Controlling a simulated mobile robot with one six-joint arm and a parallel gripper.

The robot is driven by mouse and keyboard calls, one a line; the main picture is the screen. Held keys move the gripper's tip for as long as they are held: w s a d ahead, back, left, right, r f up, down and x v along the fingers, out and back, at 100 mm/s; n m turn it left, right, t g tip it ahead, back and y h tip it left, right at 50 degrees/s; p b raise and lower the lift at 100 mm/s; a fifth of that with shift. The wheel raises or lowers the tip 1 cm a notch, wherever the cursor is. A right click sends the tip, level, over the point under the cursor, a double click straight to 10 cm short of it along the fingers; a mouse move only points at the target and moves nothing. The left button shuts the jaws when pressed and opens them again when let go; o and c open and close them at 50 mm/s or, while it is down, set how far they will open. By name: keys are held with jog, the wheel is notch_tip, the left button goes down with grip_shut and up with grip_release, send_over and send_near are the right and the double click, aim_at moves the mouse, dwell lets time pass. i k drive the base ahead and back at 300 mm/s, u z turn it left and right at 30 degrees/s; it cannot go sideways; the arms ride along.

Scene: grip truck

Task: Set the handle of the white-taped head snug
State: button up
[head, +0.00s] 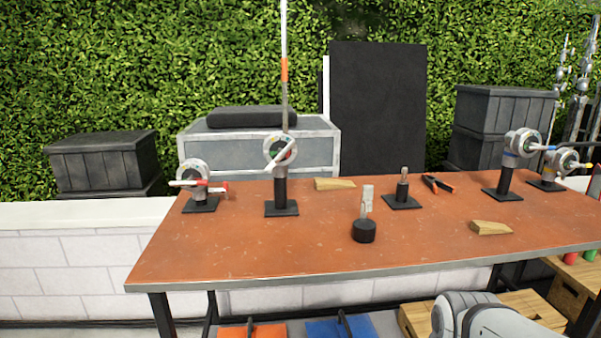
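Several grip heads on black posts and square bases stand on the orange-brown table (300,250). The second from the left (281,147) has a round face and a pale, white-looking handle (283,156) lying slanted across it. A tall thin white rod with an orange band (284,70) rises at this head. I take it as the white-taped head, but the tape is too small to make out. Whether the handle is snug cannot be seen. My gripper is not in view; only a pale part of my arm shows at the lower right.
A red-handled head (192,176) stands to the left, a blue-marked head (520,148) and a yellow-marked head (556,165) to the right. Wooden wedges (491,228), a black weight (364,231) and pliers (438,185) lie between. The table's front left is clear.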

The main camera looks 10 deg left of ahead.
aim_at(280, 152)
jog(key=k, duration=0.8)
jog(key=u, duration=0.75)
jog(key=i, duration=1.6)
jog(key=z, duration=0.3)
